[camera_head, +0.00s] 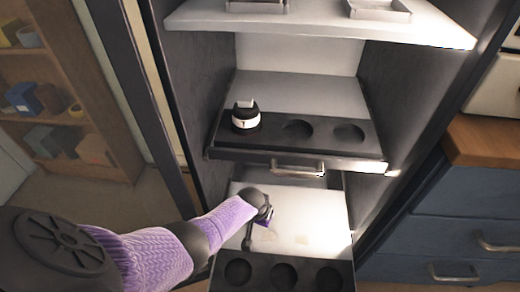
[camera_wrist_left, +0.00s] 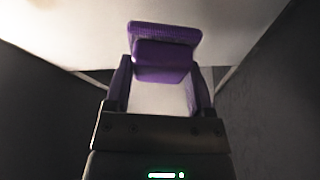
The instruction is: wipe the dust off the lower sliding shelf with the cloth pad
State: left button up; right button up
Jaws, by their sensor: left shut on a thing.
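The lower sliding shelf (camera_head: 318,207) is pulled out in the head view, with a pale flat surface and a dark front strip with round recesses. Faint brownish smudges (camera_head: 303,238), which look like dust, show on the pale surface. My left gripper (camera_head: 262,214) is over the left part of this shelf, shut on the purple cloth pad (camera_wrist_left: 165,50). In the left wrist view the pad sits between the fingertips, with the pale surface behind it. I cannot tell whether the pad touches the shelf. In the head view the gripper mostly hides the pad. My right gripper is not in view.
The upper sliding shelf (camera_head: 325,162) is just above, with a metal handle (camera_head: 298,168) and a black-and-white lens part (camera_head: 246,117) in its left recess. Dark cabinet walls (camera_head: 395,105) close in both sides. A blue drawer unit (camera_head: 450,225) stands at the right.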

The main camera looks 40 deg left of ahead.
pick_arm(q)
notch_tip(320, 180, up, 2)
jog(key=shift+r+p, duration=0.15)
jog(key=shift+p, duration=0.45)
notch_tip(320, 180, up, 3)
jog(key=p, duration=0.2)
jog(key=shift+p, duration=0.3)
jog(key=shift+f, duration=0.2)
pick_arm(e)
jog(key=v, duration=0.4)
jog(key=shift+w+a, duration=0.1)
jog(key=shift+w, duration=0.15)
